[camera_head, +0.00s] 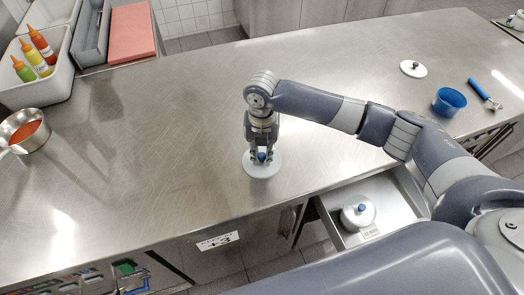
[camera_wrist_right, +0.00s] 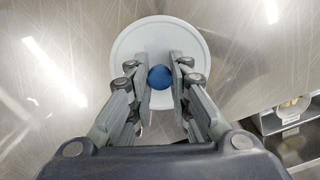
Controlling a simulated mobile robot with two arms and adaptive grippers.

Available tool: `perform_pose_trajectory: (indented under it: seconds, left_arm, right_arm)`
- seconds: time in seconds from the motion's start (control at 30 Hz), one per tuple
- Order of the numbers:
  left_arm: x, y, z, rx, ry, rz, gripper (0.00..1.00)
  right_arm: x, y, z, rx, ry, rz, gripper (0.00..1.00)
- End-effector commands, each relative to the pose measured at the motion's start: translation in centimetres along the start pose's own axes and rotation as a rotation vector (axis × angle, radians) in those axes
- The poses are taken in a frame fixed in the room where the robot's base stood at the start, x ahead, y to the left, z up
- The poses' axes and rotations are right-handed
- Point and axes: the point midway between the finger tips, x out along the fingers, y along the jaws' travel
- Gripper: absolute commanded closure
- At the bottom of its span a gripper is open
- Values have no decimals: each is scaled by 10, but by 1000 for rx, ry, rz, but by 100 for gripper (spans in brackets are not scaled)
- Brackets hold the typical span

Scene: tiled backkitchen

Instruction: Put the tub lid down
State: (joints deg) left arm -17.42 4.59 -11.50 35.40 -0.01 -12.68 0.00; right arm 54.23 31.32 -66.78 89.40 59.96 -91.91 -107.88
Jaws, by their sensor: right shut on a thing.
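The tub lid (camera_head: 262,170) is a white disc with a blue knob, at the middle of the steel counter (camera_head: 180,150). My right gripper (camera_head: 261,155) points down over it and is shut on the blue knob. In the right wrist view the lid (camera_wrist_right: 126,48) fills the upper middle, with the blue knob between the two fingers of the gripper (camera_wrist_right: 160,75). The lid looks level and on or very close to the counter; I cannot tell if it touches. My left gripper is not in view.
A blue bowl (camera_head: 449,101), a blue-handled tool (camera_head: 484,93) and another white lid (camera_head: 413,69) lie at right. A pan (camera_head: 27,129) and a bottle bin (camera_head: 45,92) stand at left.

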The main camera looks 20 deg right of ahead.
Motion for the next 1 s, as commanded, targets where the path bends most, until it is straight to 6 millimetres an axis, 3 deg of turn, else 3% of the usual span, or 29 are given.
perform_pose_trajectory:
  seconds: [0.2, 0.23, 0.3, 0.73, 1.0]
  left_arm:
    - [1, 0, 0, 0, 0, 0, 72]
    - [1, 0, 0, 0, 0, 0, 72]
    - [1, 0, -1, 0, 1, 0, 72]
    - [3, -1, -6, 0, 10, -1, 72]
    - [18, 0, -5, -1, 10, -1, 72]
  right_arm:
    - [4, 0, 0, 0, 1, 0, 98]
    - [3, 0, 0, 0, 0, 0, 75]
    - [3, 0, 0, 0, 0, 0, 61]
    - [-5, 0, 1, 0, -1, 1, 61]
    - [-55, 0, 2, 0, -5, 3, 61]
